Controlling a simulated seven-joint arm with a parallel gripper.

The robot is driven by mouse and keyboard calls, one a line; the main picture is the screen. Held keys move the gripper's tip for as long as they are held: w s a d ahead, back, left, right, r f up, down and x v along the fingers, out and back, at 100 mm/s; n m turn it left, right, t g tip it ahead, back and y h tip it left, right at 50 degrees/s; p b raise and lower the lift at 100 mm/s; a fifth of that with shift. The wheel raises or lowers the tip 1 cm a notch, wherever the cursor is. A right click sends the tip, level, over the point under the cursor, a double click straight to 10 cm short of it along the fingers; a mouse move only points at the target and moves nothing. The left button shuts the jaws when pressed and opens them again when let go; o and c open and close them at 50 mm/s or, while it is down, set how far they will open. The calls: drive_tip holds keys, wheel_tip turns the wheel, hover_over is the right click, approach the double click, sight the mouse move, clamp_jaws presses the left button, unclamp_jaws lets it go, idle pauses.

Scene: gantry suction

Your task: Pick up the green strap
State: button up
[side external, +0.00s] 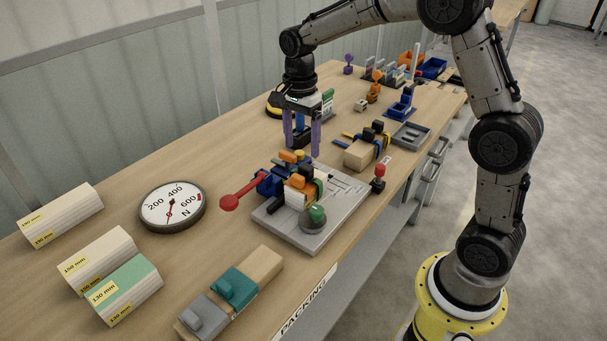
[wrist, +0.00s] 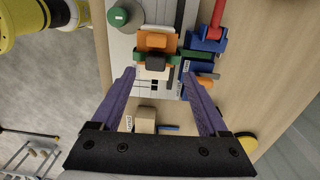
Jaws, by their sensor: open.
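The green strap (wrist: 189,57) is a dark green band lying across the orange and black parts on the grey fixture plate (side external: 334,219). In the side view a small part of the strap (side external: 319,188) shows beside the orange block; the rest is hidden. My gripper (side external: 303,149) is open, with its purple fingers pointing down above the table behind the fixture. In the wrist view my gripper (wrist: 159,74) has its fingers spread on either side of a black block (wrist: 156,62), with nothing visible held between them.
A red-knobbed lever (side external: 230,201) sticks out left of the fixture, and a green knob (side external: 317,214) stands at its front. A strapped wooden block (side external: 366,151) and a small red-topped stick (side external: 379,172) lie to its right. A round gauge (side external: 172,205) lies left.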

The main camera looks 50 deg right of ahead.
sight(306, 166)
drive_tip(key=f, duration=0.7)
drive_tip(key=shift+s+d+f, duration=0.1)
drive_tip(key=shift+s+d, duration=0.15)
drive_tip(key=shift+s, duration=0.15)
clamp_jaws()
